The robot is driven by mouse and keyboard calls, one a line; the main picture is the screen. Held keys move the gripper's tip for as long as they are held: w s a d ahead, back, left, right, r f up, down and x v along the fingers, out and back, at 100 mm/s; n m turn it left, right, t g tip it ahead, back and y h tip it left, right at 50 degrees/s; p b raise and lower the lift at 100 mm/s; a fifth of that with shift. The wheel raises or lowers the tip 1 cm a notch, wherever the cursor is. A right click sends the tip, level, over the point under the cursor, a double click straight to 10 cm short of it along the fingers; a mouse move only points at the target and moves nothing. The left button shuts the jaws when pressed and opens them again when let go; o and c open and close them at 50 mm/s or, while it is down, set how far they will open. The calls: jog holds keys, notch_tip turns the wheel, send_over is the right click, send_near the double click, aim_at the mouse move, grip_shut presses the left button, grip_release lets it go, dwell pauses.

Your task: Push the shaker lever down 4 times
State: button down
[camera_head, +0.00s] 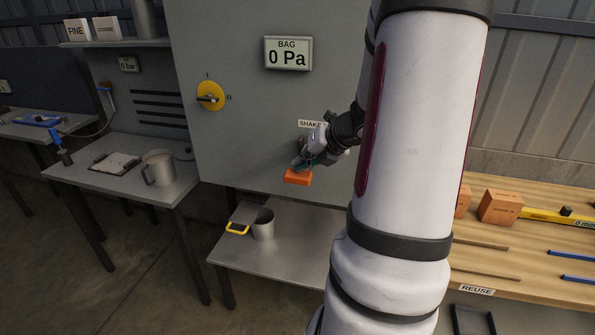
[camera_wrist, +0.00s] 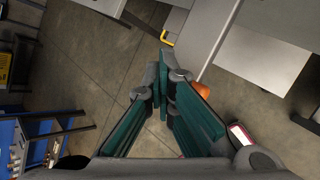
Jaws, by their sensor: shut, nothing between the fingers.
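The shaker lever's orange handle (camera_head: 297,177) sticks out from the grey cabinet front, below the partly covered "SHAKE..." label (camera_head: 311,124). My gripper (camera_head: 301,163) is at the handle, just above it in the head view; whether they touch I cannot tell. In the wrist view my gripper (camera_wrist: 163,85) has its fingers together and empty. A piece of the orange handle (camera_wrist: 202,90) shows there just right of the fingertips. The lever's bar is hidden behind my gripper and arm.
A low shelf (camera_head: 280,265) below holds a metal cup (camera_head: 263,224). A wooden bench (camera_head: 520,265) with orange bricks stands right of my arm.

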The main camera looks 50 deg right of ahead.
aim_at(303, 173)
jog(key=shift+f+b, duration=1.35)
jog(key=shift+f, duration=0.65)
dwell(1.8)
dwell(0.5)
jog(key=shift+r+p, duration=2.6)
jog(key=shift+r, duration=0.5)
jog(key=shift+r, duration=0.1)
notch_tip(303, 173, up, 2)
jog(key=shift+s+p, duration=0.1)
jog(key=shift+p, duration=0.8)
jog(key=shift+r+p, duration=1.15)
jog(key=shift+r, duration=0.25)
